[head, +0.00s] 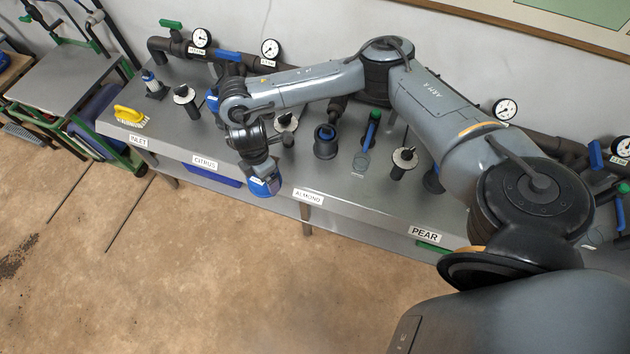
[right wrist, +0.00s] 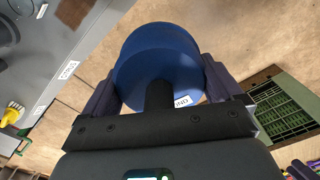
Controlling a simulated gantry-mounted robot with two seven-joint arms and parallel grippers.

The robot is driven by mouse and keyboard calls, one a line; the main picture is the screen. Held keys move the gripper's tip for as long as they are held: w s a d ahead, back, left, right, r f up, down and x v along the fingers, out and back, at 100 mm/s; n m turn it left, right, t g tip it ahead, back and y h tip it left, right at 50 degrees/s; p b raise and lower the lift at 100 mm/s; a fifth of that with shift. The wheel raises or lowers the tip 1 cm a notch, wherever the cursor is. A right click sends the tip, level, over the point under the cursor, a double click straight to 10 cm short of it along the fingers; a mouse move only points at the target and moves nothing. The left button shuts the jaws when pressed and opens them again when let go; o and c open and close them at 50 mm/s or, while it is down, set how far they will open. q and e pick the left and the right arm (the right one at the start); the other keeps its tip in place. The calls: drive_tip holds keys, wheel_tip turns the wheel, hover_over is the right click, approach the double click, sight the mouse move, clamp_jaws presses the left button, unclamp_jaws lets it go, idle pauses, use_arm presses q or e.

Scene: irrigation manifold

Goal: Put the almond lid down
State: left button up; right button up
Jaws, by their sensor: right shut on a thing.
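My right gripper (head: 262,172) is shut on a round blue lid (head: 266,186), which overlaps the front edge of the metal bench (head: 345,185) in the head view. In the right wrist view, the blue lid (right wrist: 160,50) sits between both fingers of the gripper (right wrist: 160,82), with a dark stem towards me. A white tag on it reads partly "OND"; the rest is hidden. Mostly floor shows behind it there. A dark open cylinder (head: 325,147) stands on the bench behind the ALMOND label (head: 308,196). My left gripper is not in view.
Dark posts with pale discs (head: 403,160) stand along the bench. A blue-handled valve (head: 372,125) and pressure gauges (head: 270,48) are behind. A yellow brush (head: 130,116) lies at the left end. A blue bin (head: 212,174) is below the CITRUS label (head: 205,162). Bench space near ALMOND is clear.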

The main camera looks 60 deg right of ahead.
drive_tip(key=s+d+f+n+b, duration=0.1)
drive_tip(key=s+d+f+b, duration=0.2)
drive_tip(key=s+d+f, duration=0.5)
drive_tip(key=s+d+f+b, duration=0.35)
drive_tip(key=s+d, duration=0.55)
drive_tip(key=d, duration=0.3)
drive_tip(key=w+f+b, duration=0.1)
drive_tip(key=w+f, duration=0.1)
drive_tip(key=w, duration=0.1)
drive_tip(key=w+f+b, duration=0.1)
drive_tip(key=w+f, duration=0.1)
drive_tip(key=w, duration=0.2)
drive_tip(key=w+a+f, duration=0.1)
drive_tip(key=w+f, duration=0.1)
drive_tip(key=w, duration=0.2)
drive_tip(key=shift+w+f+b, duration=0.15)
drive_tip(key=shift+f+b, duration=0.15)
drive_tip(key=shift+b, duration=0.1)
drive_tip(key=shift+f+b, duration=0.5)
drive_tip(key=shift+f, duration=1.6)
drive_tip(key=o, duration=0.6)
drive_tip(key=shift+o, duration=0.6)
